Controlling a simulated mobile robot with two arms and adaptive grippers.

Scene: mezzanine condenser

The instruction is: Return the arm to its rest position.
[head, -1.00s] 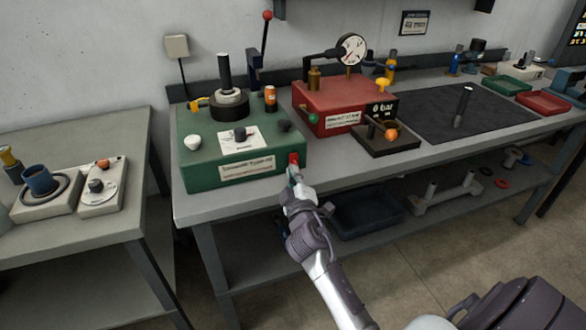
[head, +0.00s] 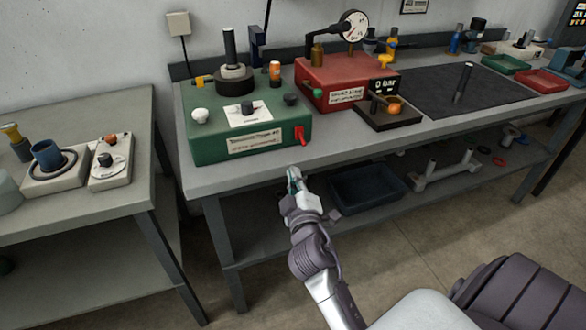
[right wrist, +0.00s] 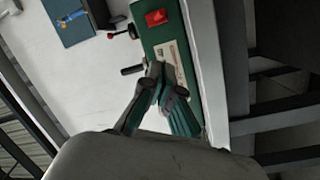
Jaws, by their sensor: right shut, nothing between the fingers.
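My right gripper (head: 294,182) is shut and empty in the head view. It is in front of the bench's front edge, below and apart from the red lever (head: 300,135) at the right end of the green box (head: 215,141). In the right wrist view the fingers of the right gripper (right wrist: 160,72) are together, with the green box's pale label (right wrist: 176,66) behind them and a red part (right wrist: 156,17) farther up. My left gripper is not in view.
The workbench (head: 345,152) also carries a red box (head: 340,76) with a dial gauge (head: 354,26) and a dark mat (head: 445,90). A dark bin (head: 367,187) is on its lower shelf. A second table (head: 80,185) is at left. Open floor lies in front.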

